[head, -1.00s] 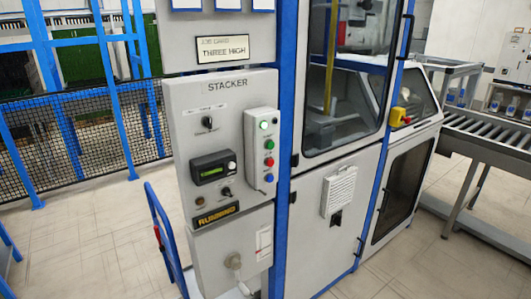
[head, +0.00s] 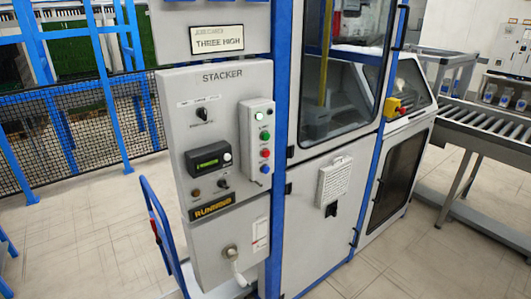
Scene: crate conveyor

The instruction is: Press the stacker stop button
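The grey stacker panel (head: 223,80) stands upright at the left of centre, labelled STACKER. A pale button box (head: 247,125) on its right side carries a lit white-green lamp (head: 259,116) at the top. Below it are a green button (head: 265,135), a red button (head: 265,153) and a blue button (head: 265,169). The small labels beside them are too small to read. A RUNNING sign (head: 213,207) glows yellow low on the panel. Neither gripper is in view.
A blue-framed machine cabinet (head: 308,220) with a window stands right of the panel. A blue cart handle (head: 160,225) rises at lower left. A roller conveyor (head: 490,125) is at right. Mesh fencing (head: 85,120) stands behind left. Tiled floor (head: 75,235) is open at left.

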